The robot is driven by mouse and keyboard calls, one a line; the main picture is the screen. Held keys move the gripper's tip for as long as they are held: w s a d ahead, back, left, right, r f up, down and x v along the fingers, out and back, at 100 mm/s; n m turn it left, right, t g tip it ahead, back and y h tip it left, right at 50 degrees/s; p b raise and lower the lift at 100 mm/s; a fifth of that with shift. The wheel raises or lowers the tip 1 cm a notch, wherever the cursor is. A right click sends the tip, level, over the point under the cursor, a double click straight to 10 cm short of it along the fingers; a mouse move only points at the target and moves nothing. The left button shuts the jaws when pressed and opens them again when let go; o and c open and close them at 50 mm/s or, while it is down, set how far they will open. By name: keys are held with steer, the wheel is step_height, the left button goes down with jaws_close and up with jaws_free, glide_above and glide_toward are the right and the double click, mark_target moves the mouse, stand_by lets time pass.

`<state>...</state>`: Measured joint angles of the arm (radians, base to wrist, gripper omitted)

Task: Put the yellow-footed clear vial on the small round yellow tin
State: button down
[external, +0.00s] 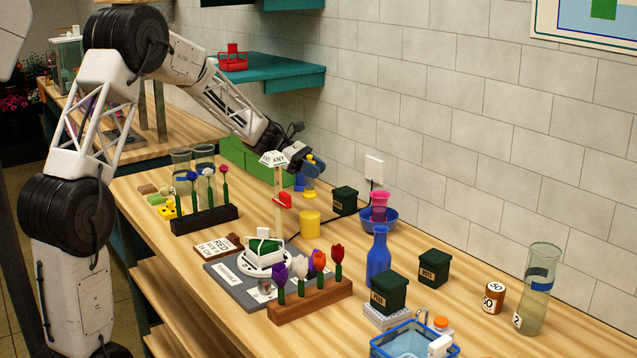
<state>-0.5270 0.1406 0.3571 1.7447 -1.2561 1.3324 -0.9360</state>
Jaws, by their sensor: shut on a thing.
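My gripper (311,169) is at the far side of the table near the wall, pointing down, and is shut on the yellow-footed clear vial (309,193). The vial's yellow foot shows below the fingers; its clear body is small and mostly hidden by them. The small round yellow tin (310,224) stands on the table below and slightly nearer the camera in the picture. A gap shows between the vial's foot and the tin's top. I cannot tell exactly how far apart they are in depth.
A signpost with a red piece (282,201) stands just left of the tin. A dark green box (345,200) and a blue bowl (377,217) are to its right. Tulips in a wooden rack (310,299) stand in front.

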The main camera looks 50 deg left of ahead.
mark_target(313, 185)
steer(key=shift+f, duration=2.55)
steer(key=shift+f, duration=0.1)
steer(key=c, duration=0.8)
jaws_free()
steer(key=shift+a, duration=0.1)
steer(key=v, duration=1.2)
